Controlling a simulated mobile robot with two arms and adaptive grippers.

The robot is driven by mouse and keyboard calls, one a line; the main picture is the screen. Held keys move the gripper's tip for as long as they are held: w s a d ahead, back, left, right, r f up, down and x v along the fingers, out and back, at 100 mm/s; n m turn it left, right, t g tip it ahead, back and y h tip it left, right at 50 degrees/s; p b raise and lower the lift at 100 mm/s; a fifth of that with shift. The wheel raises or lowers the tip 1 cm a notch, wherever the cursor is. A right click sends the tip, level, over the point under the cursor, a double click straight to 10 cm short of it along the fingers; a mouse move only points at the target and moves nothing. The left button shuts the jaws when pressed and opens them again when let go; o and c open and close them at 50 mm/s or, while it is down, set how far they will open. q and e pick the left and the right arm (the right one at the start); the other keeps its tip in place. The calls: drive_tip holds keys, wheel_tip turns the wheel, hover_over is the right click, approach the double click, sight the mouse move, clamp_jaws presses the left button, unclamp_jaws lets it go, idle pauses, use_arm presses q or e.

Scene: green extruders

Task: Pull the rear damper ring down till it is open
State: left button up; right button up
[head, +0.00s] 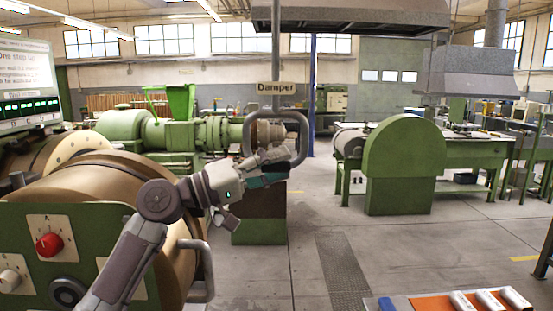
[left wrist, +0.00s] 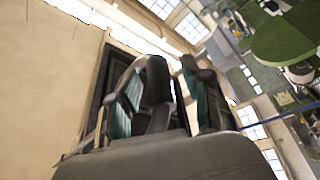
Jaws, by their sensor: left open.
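The damper ring (head: 304,132) is a grey rounded loop at the middle of the head view. It hangs from a thin vertical rod (head: 276,45) beneath a tan sign reading "Damper" (head: 276,88). My left gripper (head: 282,165) is at the lower part of the loop and partly hides it. Its fingers are apart; I cannot tell whether they touch the ring. My right gripper is not in view.
A green machine with a brown drum (head: 100,200) and control knobs stands close at left. A grey handle (head: 203,270) is at the drum's right. A green rounded guard (head: 405,165) stands at right. A beige surface (left wrist: 50,80) fills the left of the wrist view.

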use_arm(q)
clamp_jaws()
idle(0.3)
